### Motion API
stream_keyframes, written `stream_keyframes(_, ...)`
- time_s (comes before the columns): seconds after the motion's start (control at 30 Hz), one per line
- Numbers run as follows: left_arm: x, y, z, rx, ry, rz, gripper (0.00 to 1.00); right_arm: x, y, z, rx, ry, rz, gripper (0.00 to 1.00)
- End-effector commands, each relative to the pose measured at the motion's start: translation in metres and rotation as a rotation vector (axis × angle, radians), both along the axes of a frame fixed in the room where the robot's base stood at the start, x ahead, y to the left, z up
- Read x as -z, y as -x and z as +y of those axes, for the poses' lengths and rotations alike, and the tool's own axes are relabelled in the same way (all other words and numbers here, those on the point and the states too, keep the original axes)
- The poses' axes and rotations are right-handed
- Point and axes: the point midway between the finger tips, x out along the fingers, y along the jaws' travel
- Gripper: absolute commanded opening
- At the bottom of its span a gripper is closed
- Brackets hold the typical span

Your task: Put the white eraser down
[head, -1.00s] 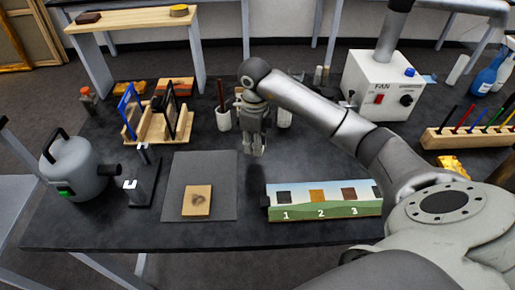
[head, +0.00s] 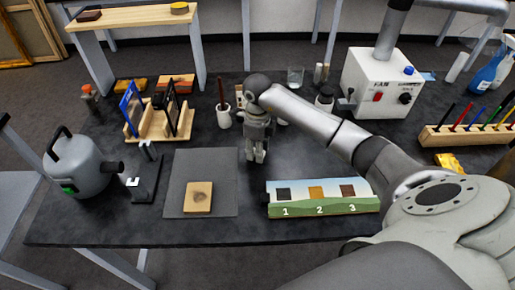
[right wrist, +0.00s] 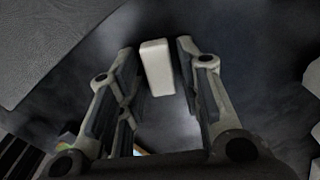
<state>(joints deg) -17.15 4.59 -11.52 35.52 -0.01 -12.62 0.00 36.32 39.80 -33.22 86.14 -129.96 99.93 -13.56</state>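The white eraser (right wrist: 157,67) shows in the right wrist view as a pale block between the two fingers, with a dark gap on each side. My right gripper (head: 255,157) is open around it, low over the dark table (head: 115,215); it also shows in the right wrist view (right wrist: 157,52). In the head view I cannot make out the eraser at the fingers. Whether it rests fully on the table is hard to tell. My left gripper is not in view.
Left of my right gripper lies a grey mat (head: 226,182) with a small tan tile (head: 198,197). In front is a numbered sample board (head: 321,198). Behind stand a white cup (head: 224,117) and a glass (head: 295,76). The white fan box (head: 381,82) is at back right.

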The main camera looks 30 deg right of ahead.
Motion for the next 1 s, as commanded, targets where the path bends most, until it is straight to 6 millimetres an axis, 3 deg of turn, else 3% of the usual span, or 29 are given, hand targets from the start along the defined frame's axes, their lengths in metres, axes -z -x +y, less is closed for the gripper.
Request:
stream_keyframes(0.47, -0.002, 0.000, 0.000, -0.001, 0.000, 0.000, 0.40, -0.008, -0.001, 0.000, 0.000, -0.001, -0.003, 0.42)
stream_keyframes(1.0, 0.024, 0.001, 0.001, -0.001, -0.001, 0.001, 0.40, -0.109, -0.001, 0.000, 0.001, 0.000, -0.004, 0.42)
